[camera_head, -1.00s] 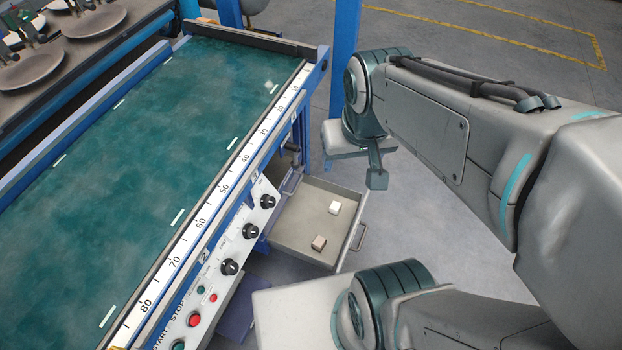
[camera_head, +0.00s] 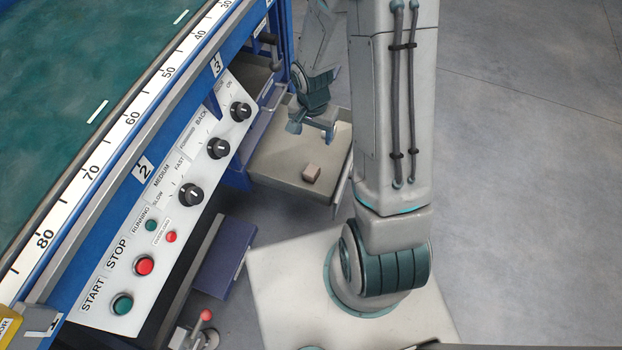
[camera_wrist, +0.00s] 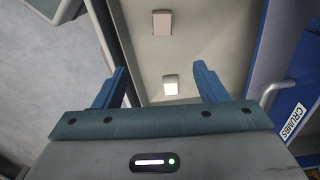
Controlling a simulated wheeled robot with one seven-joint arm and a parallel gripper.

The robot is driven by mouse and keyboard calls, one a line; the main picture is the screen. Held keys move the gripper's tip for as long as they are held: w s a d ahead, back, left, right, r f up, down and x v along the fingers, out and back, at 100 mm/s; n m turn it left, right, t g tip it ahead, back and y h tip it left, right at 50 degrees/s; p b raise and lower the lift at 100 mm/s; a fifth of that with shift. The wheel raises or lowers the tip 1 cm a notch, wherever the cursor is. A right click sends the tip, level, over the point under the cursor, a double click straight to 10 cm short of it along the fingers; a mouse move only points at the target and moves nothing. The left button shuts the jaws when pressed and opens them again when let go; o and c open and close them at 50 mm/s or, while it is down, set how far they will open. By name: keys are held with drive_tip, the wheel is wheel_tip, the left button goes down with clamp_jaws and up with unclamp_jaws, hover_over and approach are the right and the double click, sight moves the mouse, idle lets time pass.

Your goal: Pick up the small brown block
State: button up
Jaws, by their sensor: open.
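The small brown block (camera_head: 311,173) lies on the floor of an open drawer (camera_head: 272,158). In the wrist view the brown block (camera_wrist: 162,22) is near the top, beyond my fingertips. My gripper (camera_head: 312,130) is open and empty, above the drawer and behind the brown block in the head view. In the wrist view a white block (camera_wrist: 171,86) shows between the two fingers of my gripper (camera_wrist: 162,70), below them in the drawer. In the head view the white block is hidden by my gripper or arm.
The machine's blue frame and control panel (camera_head: 180,190), with knobs and buttons, are on the left. Open grey floor (camera_head: 520,170) is on the right.

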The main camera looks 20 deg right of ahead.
drive_tip(key=m+b, duration=0.1)
drive_tip(key=b, duration=0.4)
approach(311, 170)
drive_tip(key=f, duration=0.5)
drive_tip(key=shift+w+d, duration=0.15)
drive_tip(key=shift+d, duration=0.05)
drive_tip(key=shift+f+b, duration=1.6)
drive_tip(key=shift+f, duration=1.2)
drive_tip(key=shift+c, duration=0.3)
drive_tip(key=c, duration=1.1)
drive_tip(key=shift+r, duration=0.15)
